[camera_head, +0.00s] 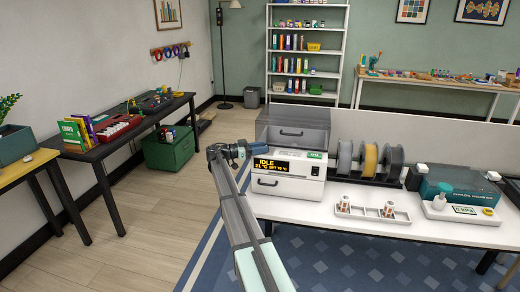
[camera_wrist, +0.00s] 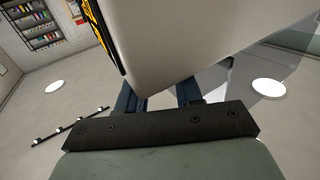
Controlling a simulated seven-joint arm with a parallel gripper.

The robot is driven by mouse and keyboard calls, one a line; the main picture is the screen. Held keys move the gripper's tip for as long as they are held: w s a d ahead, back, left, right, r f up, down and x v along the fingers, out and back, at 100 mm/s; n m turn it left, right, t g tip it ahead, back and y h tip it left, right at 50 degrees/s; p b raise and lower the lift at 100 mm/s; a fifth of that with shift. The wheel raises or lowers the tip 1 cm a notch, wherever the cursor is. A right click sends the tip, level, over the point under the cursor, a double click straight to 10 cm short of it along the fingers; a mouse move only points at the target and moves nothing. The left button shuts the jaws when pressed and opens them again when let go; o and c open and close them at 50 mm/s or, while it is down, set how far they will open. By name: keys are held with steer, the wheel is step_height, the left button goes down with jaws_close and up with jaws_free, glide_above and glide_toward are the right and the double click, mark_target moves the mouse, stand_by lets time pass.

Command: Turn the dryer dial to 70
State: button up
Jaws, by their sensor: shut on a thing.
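The white dryer (camera_head: 289,187) stands at the left end of the white table, with a grey clear lid on top. Its dark display (camera_head: 272,164) shows orange text: "IDLE", a temperature near 21 °C and a set value that looks like 70 but is too small to read surely. My gripper (camera_head: 241,149) is at the dryer's upper left front, beside the display. In the wrist view the blue fingers (camera_wrist: 160,94) reach behind the dryer's pale body (camera_wrist: 190,40), their tips hidden. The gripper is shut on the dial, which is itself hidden.
Filament spools (camera_head: 370,160) stand right of the dryer. A white tray (camera_head: 373,213) with small parts lies in front of them. A teal-lidded machine (camera_head: 450,181) is at the right. The floor left of the table is open.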

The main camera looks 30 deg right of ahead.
steer(key=o, duration=1)
steer(key=v, duration=1.4)
steer(key=shift+d, duration=0.1)
